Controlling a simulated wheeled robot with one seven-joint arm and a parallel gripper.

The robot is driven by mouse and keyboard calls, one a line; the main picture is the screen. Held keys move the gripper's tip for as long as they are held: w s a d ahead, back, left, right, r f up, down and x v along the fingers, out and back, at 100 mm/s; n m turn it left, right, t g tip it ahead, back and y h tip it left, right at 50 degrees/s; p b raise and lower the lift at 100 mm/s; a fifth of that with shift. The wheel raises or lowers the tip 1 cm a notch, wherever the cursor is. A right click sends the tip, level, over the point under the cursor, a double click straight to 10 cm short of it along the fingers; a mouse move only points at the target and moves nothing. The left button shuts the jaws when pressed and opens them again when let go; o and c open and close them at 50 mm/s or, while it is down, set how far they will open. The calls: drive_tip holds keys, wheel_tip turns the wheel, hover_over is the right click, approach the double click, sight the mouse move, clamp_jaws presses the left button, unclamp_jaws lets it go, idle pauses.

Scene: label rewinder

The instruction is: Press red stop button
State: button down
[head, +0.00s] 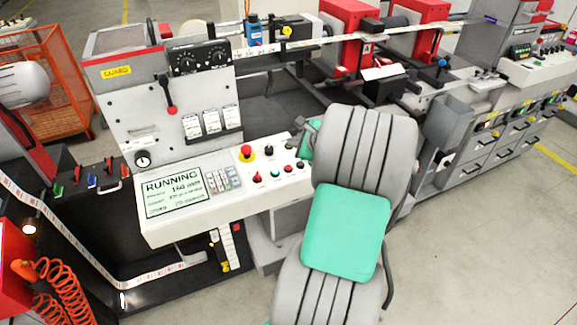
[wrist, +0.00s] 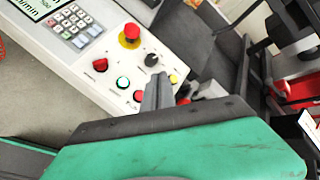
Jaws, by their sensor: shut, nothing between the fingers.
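The control panel carries several red controls. A red mushroom button on a yellow base (head: 246,152) stands near the keypad and also shows in the wrist view (wrist: 130,36). A red control (wrist: 100,64) sits at the panel's near side, with a white-ringed green button (wrist: 122,83) and another red button (wrist: 138,96) in a row beside it. Their labels are too small to read. My gripper (wrist: 158,80) is shut and empty, over the panel's right end, close to the last red button and apart from the mushroom button. Whether its tips touch the panel cannot be told. My arm partly hides the gripper in the head view.
A black knob (wrist: 152,60) and a yellow button (wrist: 174,79) lie close to my fingertips. The screen (head: 173,191) reads RUNNING, with a keypad (head: 221,180) beside it. Machine rollers and frames rise behind the panel. Open floor (head: 480,240) lies to the right.

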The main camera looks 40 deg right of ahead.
drive_tip(key=b, duration=0.6)
hover_over(288, 168)
drive_tip(key=s, duration=0.2)
drive_tip(key=f, duration=0.7)
drive_tip(key=shift+w+d+f, duration=0.1)
drive_tip(key=shift+w+f, duration=0.1)
drive_tip(key=shift+f, duration=0.2)
drive_tip(key=shift+w+f+b, duration=0.1)
drive_tip(key=shift+f+b, duration=0.2)
drive_tip(key=shift+f, duration=0.15)
drive_tip(key=shift+f, duration=0.1)
idle(0.3)
drive_tip(key=shift+w+f, duration=0.1)
drive_tip(key=shift+f, duration=0.2)
drive_tip(key=shift+f, duration=0.55)
idle(0.7)
drive_tip(key=shift+r, duration=0.1)
drive_tip(key=shift+r+p, duration=0.55)
drive_tip(key=shift+r, duration=0.25)
drive_tip(key=shift+r, duration=0.1)
